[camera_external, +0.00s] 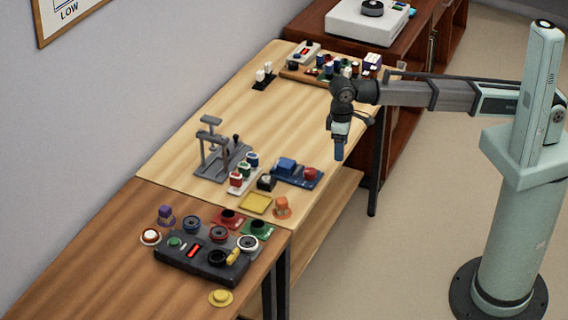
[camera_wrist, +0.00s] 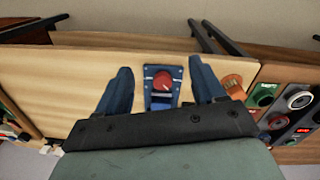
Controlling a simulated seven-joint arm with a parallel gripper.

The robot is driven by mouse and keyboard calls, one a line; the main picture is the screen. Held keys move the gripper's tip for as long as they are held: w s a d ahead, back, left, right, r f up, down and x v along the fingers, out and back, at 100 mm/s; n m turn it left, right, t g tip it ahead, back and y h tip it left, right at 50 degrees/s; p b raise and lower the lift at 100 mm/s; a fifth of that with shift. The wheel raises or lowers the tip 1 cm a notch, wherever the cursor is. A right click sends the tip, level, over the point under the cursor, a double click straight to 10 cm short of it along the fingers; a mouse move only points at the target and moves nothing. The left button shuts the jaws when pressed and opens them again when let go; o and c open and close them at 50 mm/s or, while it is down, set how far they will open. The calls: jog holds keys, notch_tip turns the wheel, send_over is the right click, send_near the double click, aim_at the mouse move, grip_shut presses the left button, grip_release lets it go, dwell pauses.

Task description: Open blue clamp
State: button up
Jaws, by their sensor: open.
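The blue clamp (camera_external: 312,184) sits on the light wooden table near its right edge, with a blue block at one end and a red knob (camera_external: 310,173) at the other. In the wrist view the blue clamp (camera_wrist: 149,88) shows between my fingers, with its red knob (camera_wrist: 162,81) toward the top and part of the blue block below it. My gripper (camera_external: 339,152) points down, raised and apart from the clamp, to its upper right in the external view.
A grey press-like fixture (camera_external: 222,158), several coloured buttons (camera_external: 243,176) and a yellow plate (camera_external: 255,203) stand near the clamp. An orange knob (camera_external: 282,204) is closer to the front. A dark control panel (camera_external: 200,262) lies on the brown table. The table's middle is clear.

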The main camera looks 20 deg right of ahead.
aim_at(310, 170)
jog(key=w+a+r+m, duration=0.2)
jog(key=w+a+m, duration=0.2)
jog(key=w+a, duration=0.3)
jog(key=shift+y, duration=0.3)
jog(key=f, duration=1.4)
jog(key=shift+s+a, duration=0.15)
jog(key=shift+s, duration=0.05)
jog(key=c, duration=1.1)
